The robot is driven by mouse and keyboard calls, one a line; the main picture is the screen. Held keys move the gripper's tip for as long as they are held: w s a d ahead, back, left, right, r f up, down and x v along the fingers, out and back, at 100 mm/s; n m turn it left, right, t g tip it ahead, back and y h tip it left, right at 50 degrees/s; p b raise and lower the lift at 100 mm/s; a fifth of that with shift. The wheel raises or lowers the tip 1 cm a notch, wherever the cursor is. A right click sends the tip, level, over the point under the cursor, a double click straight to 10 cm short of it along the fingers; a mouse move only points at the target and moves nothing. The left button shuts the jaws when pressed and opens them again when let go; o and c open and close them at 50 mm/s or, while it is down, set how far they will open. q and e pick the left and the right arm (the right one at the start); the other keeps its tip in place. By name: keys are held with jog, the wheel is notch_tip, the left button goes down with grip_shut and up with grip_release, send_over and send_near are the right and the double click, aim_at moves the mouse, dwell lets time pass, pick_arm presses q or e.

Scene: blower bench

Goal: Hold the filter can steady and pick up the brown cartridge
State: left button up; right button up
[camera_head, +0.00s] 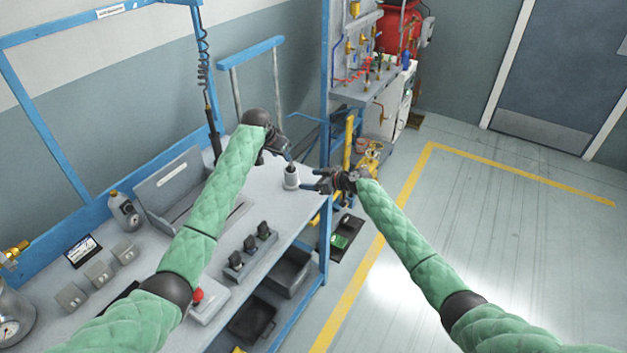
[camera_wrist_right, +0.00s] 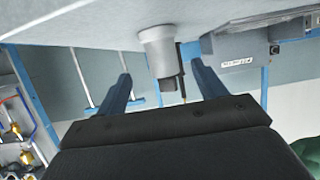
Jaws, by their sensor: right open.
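The filter can (camera_head: 291,181) is a small pale grey cylinder standing upright near the bench's far right end. In the right wrist view, which is upside down, the can (camera_wrist_right: 157,45) shows between my two blue fingers. My right gripper (camera_head: 318,181) is open beside the can, on its right; its fingers (camera_wrist_right: 162,88) point toward the can with visible room on either side. My left gripper (camera_head: 287,156) is just above the can, pointing down at its top; its jaws are too small to read.
The bench top (camera_head: 272,203) is bare around the can. A blue rail (camera_head: 250,52) rises behind the bench. Open floor lies to the right.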

aim_at(297, 179)
jog(key=shift+x, duration=3.9)
jog(key=shift+s, duration=0.1)
jog(key=c, duration=1.2)
pick_arm(q)
jog(key=shift+o, duration=0.3)
